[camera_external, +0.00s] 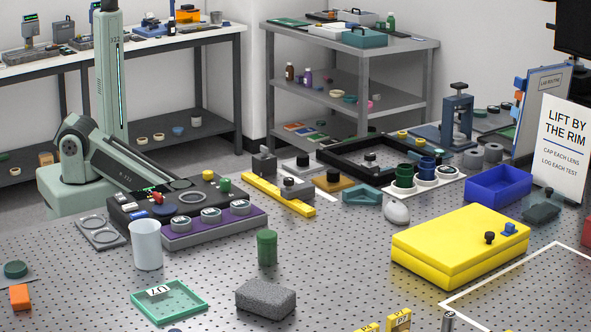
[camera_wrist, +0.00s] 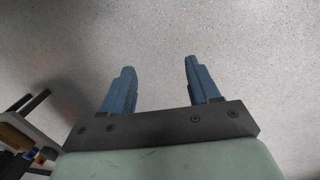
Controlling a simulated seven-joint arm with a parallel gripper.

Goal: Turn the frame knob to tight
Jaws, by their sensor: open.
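My gripper (camera_wrist: 159,70) is open and empty in the wrist view, its two blue fingers apart over plain speckled grey. It cannot be made out in the external view. No knob shows near the fingers. I cannot tell for sure which part is the frame knob. A black rectangular frame (camera_external: 337,162) lies on the table at the back, with a small dark piece (camera_external: 370,157) inside its outline. A blue-grey upright clamp frame (camera_external: 447,122) behind it on the right carries a dark knob (camera_external: 459,87) on top. The knob's setting and any tight mark are too small to read.
A black control panel (camera_external: 122,209), a purple-topped box (camera_external: 184,236) and a white cup (camera_external: 147,245) stand at the left. A yellow case (camera_external: 445,247) and a blue bin (camera_external: 498,186) are at the right. A grey block (camera_external: 265,299) lies in front. Open table surrounds it.

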